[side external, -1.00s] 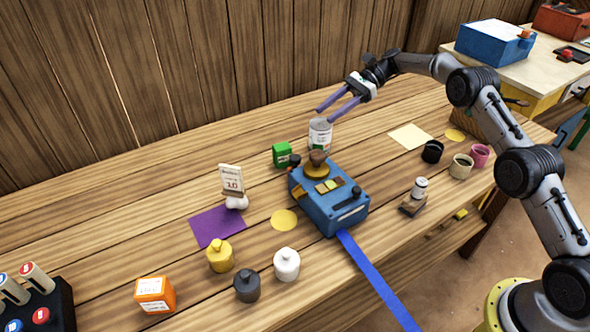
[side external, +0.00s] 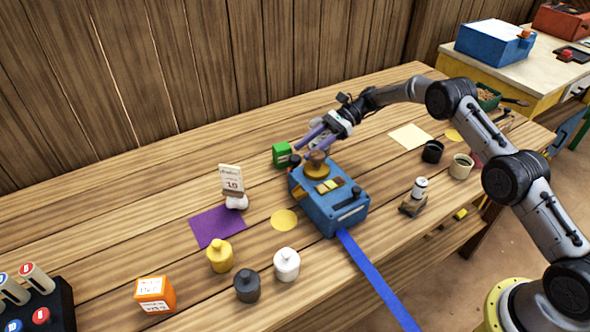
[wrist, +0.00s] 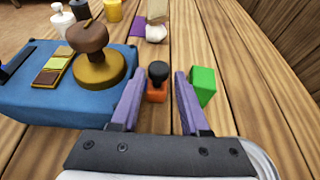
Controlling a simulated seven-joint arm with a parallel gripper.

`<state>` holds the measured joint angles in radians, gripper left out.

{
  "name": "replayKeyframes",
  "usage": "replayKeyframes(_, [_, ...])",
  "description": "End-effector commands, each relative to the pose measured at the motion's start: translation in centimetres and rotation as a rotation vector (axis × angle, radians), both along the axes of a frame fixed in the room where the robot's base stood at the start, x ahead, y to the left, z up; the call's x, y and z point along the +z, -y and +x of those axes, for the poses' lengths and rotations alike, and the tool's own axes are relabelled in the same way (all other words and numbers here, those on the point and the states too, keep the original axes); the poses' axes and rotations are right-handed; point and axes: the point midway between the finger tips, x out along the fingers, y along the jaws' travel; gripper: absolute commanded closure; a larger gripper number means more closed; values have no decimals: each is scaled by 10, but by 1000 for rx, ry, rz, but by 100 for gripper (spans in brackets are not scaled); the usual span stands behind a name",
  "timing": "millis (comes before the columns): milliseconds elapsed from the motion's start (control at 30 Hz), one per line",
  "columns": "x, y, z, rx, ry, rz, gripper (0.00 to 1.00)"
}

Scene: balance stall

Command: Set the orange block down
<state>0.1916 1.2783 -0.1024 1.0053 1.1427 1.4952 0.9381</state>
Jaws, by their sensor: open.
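An orange block (side external: 155,294) with white labels rests on the table at the front left. It is not visible in the wrist view. My gripper (side external: 304,151) is open and empty, far from that block, near the back of a blue box. In the wrist view, a small orange piece with a black knob (wrist: 157,84) stands on the table ahead of the gap between my fingers (wrist: 158,98). It shows beside the blue box in the side view (side external: 294,161), apart from my fingers as far as I can tell.
A green block (side external: 282,154) stands close to my fingertips. The blue box (side external: 335,211) carries a brown knobbed piece (side external: 317,158). A purple mat (side external: 217,226), yellow bottle (side external: 220,257), dark bottle (side external: 247,286) and white bottle (side external: 286,264) lie toward the orange block.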

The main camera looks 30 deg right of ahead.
Motion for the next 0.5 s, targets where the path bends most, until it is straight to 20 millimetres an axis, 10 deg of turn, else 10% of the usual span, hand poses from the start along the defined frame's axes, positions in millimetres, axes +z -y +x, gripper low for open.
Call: replayKeyframes(500, [-16, -43, -2, 1, 1, 0, 55])
